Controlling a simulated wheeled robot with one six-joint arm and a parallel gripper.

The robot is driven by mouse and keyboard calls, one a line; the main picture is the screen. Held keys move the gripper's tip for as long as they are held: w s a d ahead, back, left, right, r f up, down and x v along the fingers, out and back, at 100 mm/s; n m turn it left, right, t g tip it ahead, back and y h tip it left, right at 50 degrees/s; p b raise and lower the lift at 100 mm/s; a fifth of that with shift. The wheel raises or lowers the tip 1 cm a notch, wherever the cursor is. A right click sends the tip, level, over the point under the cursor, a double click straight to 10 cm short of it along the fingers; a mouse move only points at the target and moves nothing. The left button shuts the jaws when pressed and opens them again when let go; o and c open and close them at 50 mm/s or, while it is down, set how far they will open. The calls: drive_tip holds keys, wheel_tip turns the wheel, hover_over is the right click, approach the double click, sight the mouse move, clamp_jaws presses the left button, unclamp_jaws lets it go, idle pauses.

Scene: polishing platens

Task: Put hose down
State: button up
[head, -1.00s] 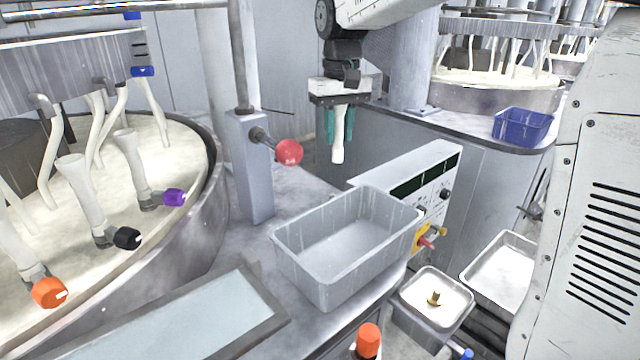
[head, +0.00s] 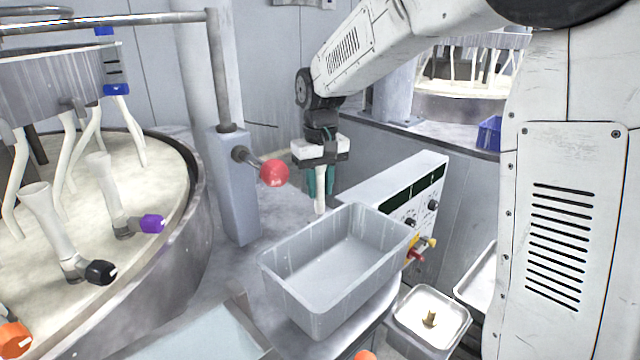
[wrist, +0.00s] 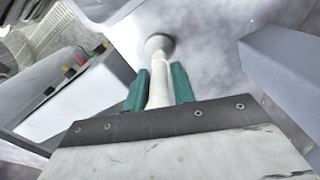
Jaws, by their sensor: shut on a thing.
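My gripper (head: 320,180) has teal fingers and points down behind the grey bin. It is shut on a white hose piece (head: 320,200), which hangs upright between the fingers. The wrist view shows the white hose (wrist: 157,70) between the two teal fingers (wrist: 158,88), its wider round end pointing away from the gripper. In the head view the hose's lower end is just above or at the grey worktop beyond the bin's back edge; I cannot tell whether it touches.
A grey bin (head: 290,293) stands in front of my gripper. A post with a red ball knob (head: 274,173) is to its left, and a control panel (head: 436,170) to its right. The round platen (head: 190,225) with white hoses is at left. A steel tray (head: 455,335) is at lower right.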

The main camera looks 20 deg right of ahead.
drive_tip(key=shift+f, duration=0.5)
drive_tip(key=o, duration=1)
drive_tip(key=shift+r, duration=0.1)
